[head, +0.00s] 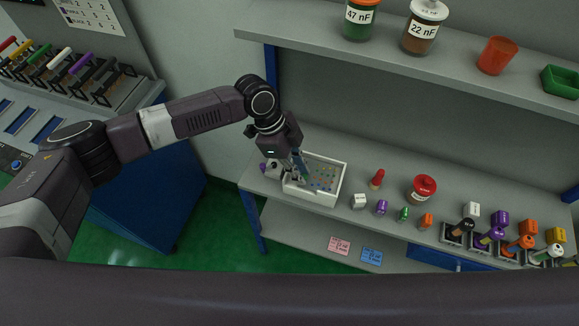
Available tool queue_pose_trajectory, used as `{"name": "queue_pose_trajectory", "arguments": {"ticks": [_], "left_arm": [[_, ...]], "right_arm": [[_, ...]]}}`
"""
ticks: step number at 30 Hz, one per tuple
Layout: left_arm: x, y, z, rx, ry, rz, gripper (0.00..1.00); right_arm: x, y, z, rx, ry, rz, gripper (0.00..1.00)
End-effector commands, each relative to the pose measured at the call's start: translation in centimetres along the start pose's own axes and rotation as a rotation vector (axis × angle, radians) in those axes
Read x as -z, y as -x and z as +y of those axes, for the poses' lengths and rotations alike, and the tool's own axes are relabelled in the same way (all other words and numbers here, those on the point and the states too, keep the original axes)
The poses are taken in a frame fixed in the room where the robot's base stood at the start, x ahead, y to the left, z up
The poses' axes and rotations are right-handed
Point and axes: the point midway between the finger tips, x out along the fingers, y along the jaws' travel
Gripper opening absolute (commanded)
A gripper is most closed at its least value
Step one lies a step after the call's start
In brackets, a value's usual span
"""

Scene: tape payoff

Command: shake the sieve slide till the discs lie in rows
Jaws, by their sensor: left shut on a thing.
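The sieve slide appears as a white-rimmed tray (329,200) on the left part of the bench. Several small coloured discs (322,178) lie inside it, too small for me to tell whether they form rows. My left gripper (299,174) reaches down over the tray's left side. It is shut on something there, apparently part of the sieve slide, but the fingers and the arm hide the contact. My right gripper is not in view.
A red-lidded jar (423,189), a red peg-shaped piece (377,179) and several coloured spools stand right of the tray on the bench (345,225). An upper shelf (380,52) carries jars, a red cup (497,56) and a green bin (560,82). A blue cabinet (150,210) stands at left.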

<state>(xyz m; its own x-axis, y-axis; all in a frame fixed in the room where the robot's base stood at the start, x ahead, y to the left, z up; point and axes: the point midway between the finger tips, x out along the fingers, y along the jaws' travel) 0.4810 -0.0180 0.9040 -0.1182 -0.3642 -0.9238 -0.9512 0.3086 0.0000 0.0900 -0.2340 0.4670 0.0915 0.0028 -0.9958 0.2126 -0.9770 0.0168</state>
Motion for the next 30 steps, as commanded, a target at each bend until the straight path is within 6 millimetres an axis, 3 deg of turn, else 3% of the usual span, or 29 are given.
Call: {"name": "queue_pose_trajectory", "arguments": {"ticks": [3,13,14,18,30], "left_arm": [[1.9,-0.7,0.1,-0.001,-0.002,0.005,0.00],[2.5,-0.9,0.0,0.000,-0.002,0.007,0.00],[2.5,-0.9,0.0,0.000,-0.002,0.007,0.16],[2.4,-0.9,0.0,0.000,-0.002,0.005,0.31],[2.2,-0.1,-0.1,0.002,0.000,0.002,0.33]], "right_arm": [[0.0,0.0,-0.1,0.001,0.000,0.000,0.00],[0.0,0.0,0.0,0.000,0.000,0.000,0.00],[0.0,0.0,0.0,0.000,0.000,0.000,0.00],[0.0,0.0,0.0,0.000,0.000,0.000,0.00],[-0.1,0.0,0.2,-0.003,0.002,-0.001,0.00]]}}
